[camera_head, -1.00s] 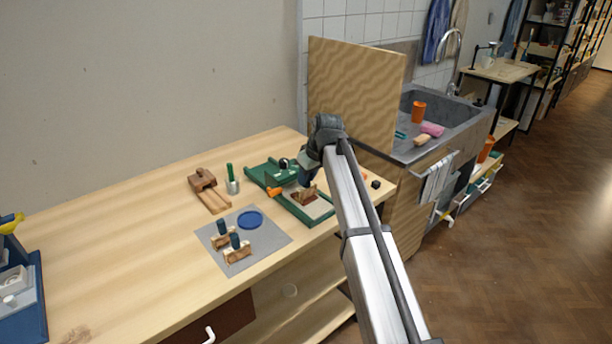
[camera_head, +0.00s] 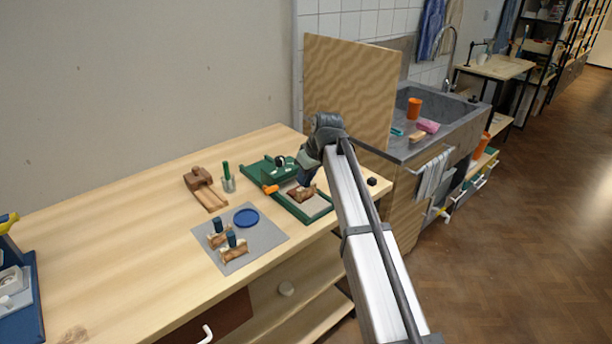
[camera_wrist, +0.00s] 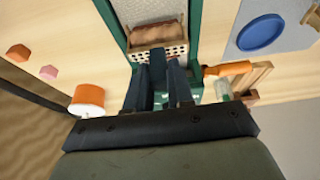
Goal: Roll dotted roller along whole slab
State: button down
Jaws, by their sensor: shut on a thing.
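The dotted roller (camera_wrist: 157,36) is a brown cylinder with a dotted pale block on its near side in the wrist view. My gripper (camera_wrist: 163,75) is shut on its dark handle, which the fingers mostly hide. In the head view the roller (camera_head: 301,194) sits low over the slab, below my gripper (camera_head: 308,178). The grey slab (camera_head: 317,208) lies inside a green frame, and bare slab (camera_wrist: 148,10) shows beyond the roller in the wrist view. Whether the roller presses on the slab I cannot tell.
Two blue-handled tools (camera_head: 231,240) stand on wooden rests on a grey mat (camera_head: 266,241), beside a blue disc (camera_head: 246,217). An orange handle (camera_head: 270,189) projects from the frame's left. A tall wooden board (camera_head: 348,88) stands behind. An orange cylinder (camera_wrist: 87,97) is near the gripper.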

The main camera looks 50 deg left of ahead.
jog(key=shift+r, duration=0.15)
jog(key=shift+r, duration=1.85)
